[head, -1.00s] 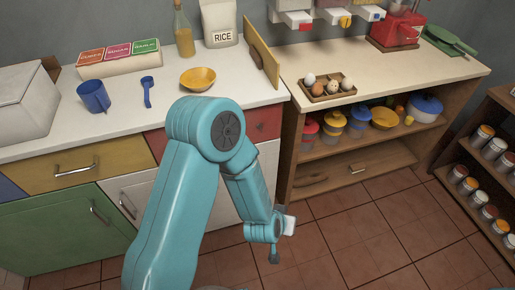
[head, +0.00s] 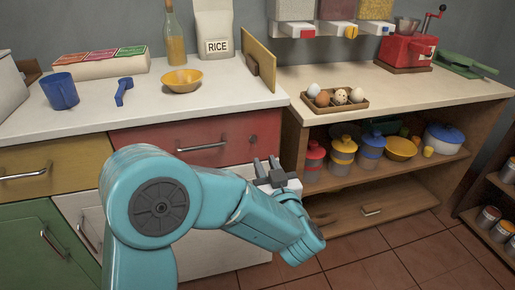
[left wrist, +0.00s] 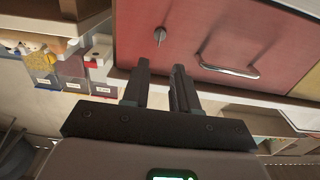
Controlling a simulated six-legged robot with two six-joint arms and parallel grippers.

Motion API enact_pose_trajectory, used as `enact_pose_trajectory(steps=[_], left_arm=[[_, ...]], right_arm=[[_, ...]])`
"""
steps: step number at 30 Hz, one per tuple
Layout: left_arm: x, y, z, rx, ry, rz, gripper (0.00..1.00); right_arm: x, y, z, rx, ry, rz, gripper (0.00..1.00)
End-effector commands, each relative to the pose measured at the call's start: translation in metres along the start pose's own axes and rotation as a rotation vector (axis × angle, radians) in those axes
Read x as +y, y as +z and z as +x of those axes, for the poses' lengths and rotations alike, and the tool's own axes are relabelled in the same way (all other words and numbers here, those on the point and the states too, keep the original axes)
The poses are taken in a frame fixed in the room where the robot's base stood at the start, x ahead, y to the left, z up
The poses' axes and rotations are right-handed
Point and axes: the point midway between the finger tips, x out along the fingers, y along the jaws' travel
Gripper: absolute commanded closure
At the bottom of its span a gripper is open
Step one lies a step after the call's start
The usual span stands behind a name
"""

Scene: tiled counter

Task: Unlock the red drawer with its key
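The red drawer (head: 175,140) sits shut under the counter, with a metal handle (head: 201,148). A small dark lock spot (head: 253,138) shows to the right of the handle. In the left wrist view the drawer (left wrist: 262,35) fills the top, with its handle (left wrist: 230,70). A small grey metal piece (left wrist: 159,37) juts from its front and looks like the key in the lock. My left gripper (head: 268,165) is open and empty, below and to the right of the lock. Its two fingers (left wrist: 161,67) point toward the metal piece, apart from it. My right gripper is out of view.
A yellow bowl (head: 182,82), blue mug (head: 60,91) and blue scoop (head: 122,92) stand on the counter (head: 150,108) above. An open wooden shelf unit with lidded jars (head: 343,150) stands to the right. An egg tray (head: 338,105) sits on top.

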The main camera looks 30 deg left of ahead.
Motion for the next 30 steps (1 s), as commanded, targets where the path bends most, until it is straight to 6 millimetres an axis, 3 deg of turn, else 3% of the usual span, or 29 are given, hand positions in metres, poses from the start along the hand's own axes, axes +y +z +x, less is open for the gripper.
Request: enact_pose_trajectory(steps=[6, 12, 24, 25, 27, 30], left_arm=[[0.0, 0.003, 0.053, 0.001, -0.004, -0.001, 0.72], [0.003, 0.002, 0.084, 0.0, -0.001, 0.001, 0.72], [0.004, 0.0, 0.094, 0.0, 0.003, 0.001, 0.72], [0.004, 0.001, 0.094, 0.0, 0.003, 0.001, 0.75], [0.004, 0.001, 0.094, 0.0, 0.003, 0.001, 0.98], [0.004, 0.001, 0.094, 0.0, 0.003, 0.001, 1.0]], right_arm=[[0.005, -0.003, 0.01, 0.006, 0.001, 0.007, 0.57], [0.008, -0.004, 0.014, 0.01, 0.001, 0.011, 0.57], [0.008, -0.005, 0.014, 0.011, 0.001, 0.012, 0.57], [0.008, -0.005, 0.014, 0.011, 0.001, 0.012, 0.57], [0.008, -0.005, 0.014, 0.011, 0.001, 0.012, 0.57], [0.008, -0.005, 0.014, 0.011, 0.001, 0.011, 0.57]])
